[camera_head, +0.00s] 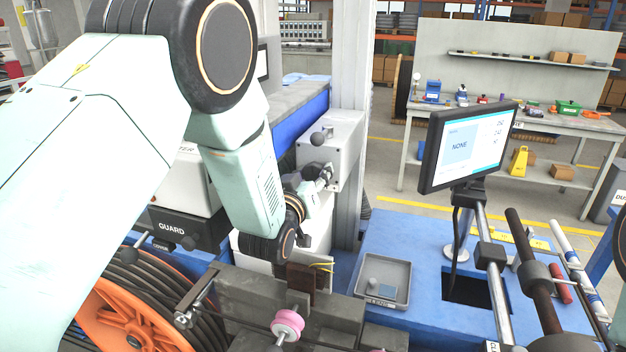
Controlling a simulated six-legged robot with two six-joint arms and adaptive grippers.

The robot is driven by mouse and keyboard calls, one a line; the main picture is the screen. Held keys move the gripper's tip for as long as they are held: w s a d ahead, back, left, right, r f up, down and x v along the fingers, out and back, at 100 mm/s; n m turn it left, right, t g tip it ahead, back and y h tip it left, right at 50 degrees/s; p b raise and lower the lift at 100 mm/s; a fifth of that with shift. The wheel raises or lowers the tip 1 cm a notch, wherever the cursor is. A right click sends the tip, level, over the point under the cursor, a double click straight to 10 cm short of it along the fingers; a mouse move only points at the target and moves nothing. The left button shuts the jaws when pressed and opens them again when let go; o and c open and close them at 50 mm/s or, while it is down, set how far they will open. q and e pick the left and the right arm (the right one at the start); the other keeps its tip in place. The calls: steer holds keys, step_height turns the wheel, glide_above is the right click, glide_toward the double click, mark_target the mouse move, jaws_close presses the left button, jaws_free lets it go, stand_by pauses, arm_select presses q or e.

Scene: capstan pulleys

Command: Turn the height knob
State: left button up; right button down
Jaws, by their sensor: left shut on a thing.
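A light grey box (345,143) stands beside the pale upright column in the middle of the view. Lower on the same face is the dark height knob (312,171), partly hidden by the fingers. My left gripper (322,178) reaches up to this knob from below and is shut on it. My left arm covers much of the left side of the view. The right gripper is not in view.
A monitor (469,146) reading "NONE" stands at the right. A grey tray (383,279) lies on the blue machine bed (440,322). An orange reel (140,310) with black cable is at lower left, and a pink roller (287,325) at lower middle. A workbench stands behind.

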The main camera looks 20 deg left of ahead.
arm_select(q)
steer(key=m+b, duration=0.1)
steer(key=m, duration=0.1)
steer(key=f+m, duration=0.1)
steer(key=m, duration=0.1)
steer(key=shift+s+m+b, duration=0.2)
steer(key=shift+m+b, duration=0.1)
steer(key=shift+b, duration=0.05)
stand_by(0.9)
steer(key=o, duration=1.2)
steer(key=shift+w+r, duration=0.1)
steer(key=shift+r, duration=0.2)
steer(key=shift+c, duration=0.2)
steer(key=s, duration=1.2)
steer(key=shift+a, duration=0.15)
